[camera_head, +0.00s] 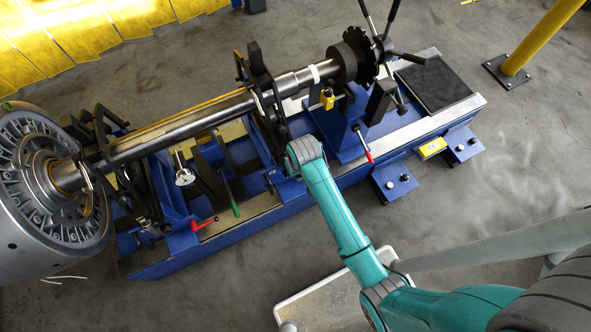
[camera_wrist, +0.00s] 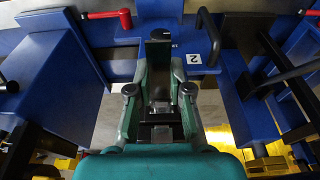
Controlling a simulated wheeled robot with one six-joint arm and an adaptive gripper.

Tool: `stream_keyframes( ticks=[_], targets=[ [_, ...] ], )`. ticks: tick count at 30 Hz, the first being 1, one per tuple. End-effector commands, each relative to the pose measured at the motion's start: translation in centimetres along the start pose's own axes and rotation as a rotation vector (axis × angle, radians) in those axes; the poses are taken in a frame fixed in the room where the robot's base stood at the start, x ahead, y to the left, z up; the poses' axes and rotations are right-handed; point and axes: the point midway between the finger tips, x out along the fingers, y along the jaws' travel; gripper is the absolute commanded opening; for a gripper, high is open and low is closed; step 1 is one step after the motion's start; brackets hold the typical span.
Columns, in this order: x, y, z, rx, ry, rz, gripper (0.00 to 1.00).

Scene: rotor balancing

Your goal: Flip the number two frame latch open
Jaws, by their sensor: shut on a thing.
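My gripper (camera_wrist: 158,62) shows in the wrist view, its teal fingers reaching up the picture. It is shut on a dark upright piece (camera_wrist: 160,34) that looks like the number two frame latch. A white plate marked 2 (camera_wrist: 194,59) sits on the blue frame just right of the fingertips. In the head view my wrist is by the front of the blue machine bed, near the middle frame (camera_head: 265,105), and hides the gripper and the latch.
A bent black handle (camera_wrist: 207,22) stands close right of the fingertips. A red-tipped lever (camera_wrist: 125,18) is at upper left. Blue blocks flank my gripper on both sides. A long shaft (camera_head: 190,122) lies across the frames. Floor in front of the bed is mostly clear.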

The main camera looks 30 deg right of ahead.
Motion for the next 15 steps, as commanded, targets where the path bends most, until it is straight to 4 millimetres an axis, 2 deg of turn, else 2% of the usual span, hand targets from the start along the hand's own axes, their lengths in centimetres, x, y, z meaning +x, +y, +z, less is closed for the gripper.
stream_keyframes(
  ticks=[15],
  targets=[
    [-0.17,0.0,-0.19,0.0,-0.057,0.0,0.0]
  ],
)
